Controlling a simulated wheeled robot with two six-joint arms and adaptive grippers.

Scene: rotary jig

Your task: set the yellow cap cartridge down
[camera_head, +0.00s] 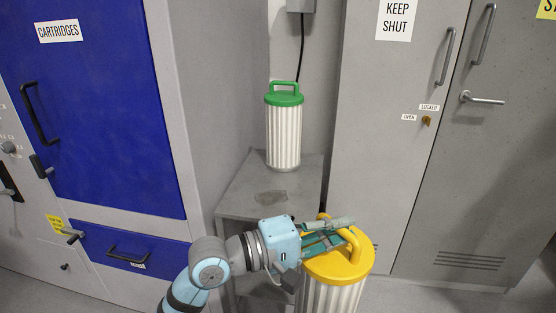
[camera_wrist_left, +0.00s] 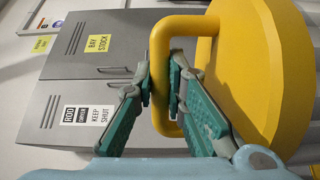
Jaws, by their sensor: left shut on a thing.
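The yellow cap cartridge (camera_head: 340,268) has a white ribbed body and a yellow lid with a loop handle. It is at the lower middle of the head view, in front of the grey stand, and its bottom is cut off by the frame. My left gripper (camera_head: 340,228) comes in from the left and is shut on the handle. In the left wrist view the gripper (camera_wrist_left: 162,88) has its green fingers on either side of the handle bar, with the yellow lid (camera_wrist_left: 262,70) at the right. My right gripper is not in view.
A green cap cartridge (camera_head: 283,135) stands upright at the back of a small grey stand (camera_head: 238,195). The stand's top is bare in front of it. A cabinet with blue doors (camera_head: 100,110) is at the left, and grey lockers (camera_head: 390,150) are at the right.

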